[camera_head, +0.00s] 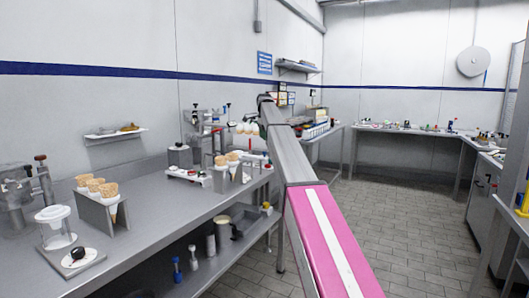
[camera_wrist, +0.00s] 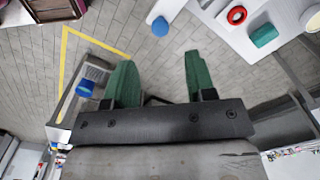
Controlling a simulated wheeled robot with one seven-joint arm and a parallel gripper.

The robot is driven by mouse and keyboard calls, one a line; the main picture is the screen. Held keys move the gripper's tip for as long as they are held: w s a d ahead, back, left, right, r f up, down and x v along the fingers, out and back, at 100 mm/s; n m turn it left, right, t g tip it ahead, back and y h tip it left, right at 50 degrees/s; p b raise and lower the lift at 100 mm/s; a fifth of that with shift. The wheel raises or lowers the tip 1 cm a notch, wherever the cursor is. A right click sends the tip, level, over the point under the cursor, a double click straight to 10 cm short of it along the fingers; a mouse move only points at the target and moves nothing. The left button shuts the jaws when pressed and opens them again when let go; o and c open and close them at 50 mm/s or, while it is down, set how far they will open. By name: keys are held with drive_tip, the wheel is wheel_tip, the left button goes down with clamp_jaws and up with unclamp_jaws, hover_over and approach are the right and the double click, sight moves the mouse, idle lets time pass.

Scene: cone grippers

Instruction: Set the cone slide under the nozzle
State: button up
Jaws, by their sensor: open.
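My gripper (camera_wrist: 157,60) has two green fingers set wide apart with nothing between them, above tiled floor in the wrist view. In the head view my arm reaches toward the back wall and the gripper is hard to make out at its far end. A metal cone stand (camera_head: 97,211) with several cones is on the left counter, and a second cone stand (camera_head: 229,181) is farther along it. Metal dispensers stand at the left edge (camera_head: 18,192) and behind the second stand (camera_head: 197,144). I cannot tell which part is the cone slide or the nozzle.
The steel counter (camera_head: 160,215) is bare between the two stands. In the wrist view a white surface at upper right holds a red ring (camera_wrist: 237,16) and a teal block (camera_wrist: 264,35). Tiled floor (camera_head: 400,215) is open at right.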

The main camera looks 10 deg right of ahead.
wheel_tip(320, 180, down, 8)
drive_tip(key=shift+r, duration=0.1)
